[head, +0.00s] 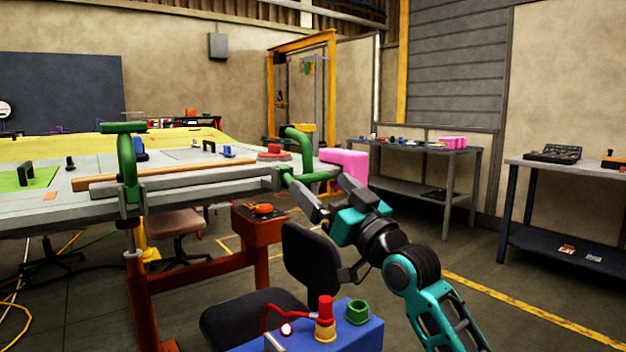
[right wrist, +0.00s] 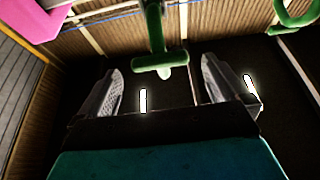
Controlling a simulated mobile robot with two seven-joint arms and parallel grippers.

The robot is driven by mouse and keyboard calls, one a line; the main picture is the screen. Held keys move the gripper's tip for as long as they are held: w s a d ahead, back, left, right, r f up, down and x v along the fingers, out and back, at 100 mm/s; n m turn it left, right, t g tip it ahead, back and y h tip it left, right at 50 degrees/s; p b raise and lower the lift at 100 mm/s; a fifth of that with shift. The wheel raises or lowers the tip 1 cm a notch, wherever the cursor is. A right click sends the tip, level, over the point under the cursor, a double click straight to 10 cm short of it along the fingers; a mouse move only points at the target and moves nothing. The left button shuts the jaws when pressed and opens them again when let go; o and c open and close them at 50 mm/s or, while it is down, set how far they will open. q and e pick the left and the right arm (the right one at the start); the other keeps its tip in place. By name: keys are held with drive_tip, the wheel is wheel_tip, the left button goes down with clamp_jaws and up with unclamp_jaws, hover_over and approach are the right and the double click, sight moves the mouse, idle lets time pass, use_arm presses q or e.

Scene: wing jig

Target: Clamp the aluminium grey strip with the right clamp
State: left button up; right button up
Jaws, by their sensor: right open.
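The right clamp (head: 298,146) is green and sits at the right end of the table's front edge. Its green lower handle (head: 318,176) sticks out toward my right gripper. The aluminium grey strip (head: 215,187) runs along the front edge between the two green clamps. My right gripper (head: 326,194) is open and empty, just below and right of the right clamp. In the right wrist view a green T-shaped handle (right wrist: 160,64) stands ahead, between the two spread fingers (right wrist: 163,82); I cannot tell whether they touch it. My left gripper is not in view.
The left green clamp (head: 128,168) stands at the strip's other end. A tan wooden strip (head: 180,178) lies behind the grey one. A pink block (head: 346,164) is beside the right clamp. A black chair (head: 308,257) and a blue box (head: 352,331) stand in front.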

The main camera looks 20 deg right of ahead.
sight(316, 179)
drive_tip(key=shift+x, duration=2.15)
